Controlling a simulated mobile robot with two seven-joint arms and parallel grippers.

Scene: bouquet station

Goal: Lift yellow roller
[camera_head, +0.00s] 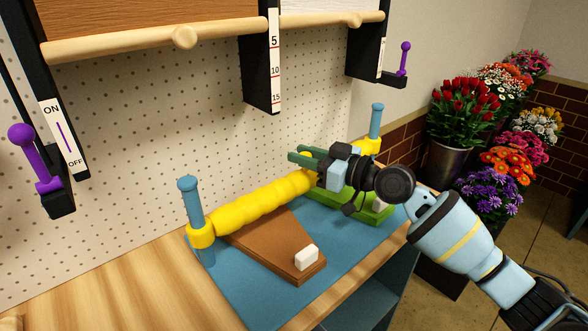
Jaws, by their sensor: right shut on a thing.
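The long, ribbed yellow roller (262,200) lies across the back of the blue mat (215,280), with a yellow collar and an upright blue handle at each end. The left handle (190,202) and the right handle (376,120) both show. My right gripper (316,172) comes in from the right and is shut on the yellow roller, right of its middle. The gripper and wrist hide part of the roller's right half. I cannot tell whether the roller is clear of what lies under it. My left gripper is not in view.
A brown wedge board (275,248) with a white block (306,257) lies in front of the roller. A green piece (350,205) sits under my right gripper. Purple-knobbed levers (35,155) and a wooden rail (130,45) are on the pegboard. Flower buckets (450,155) stand right.

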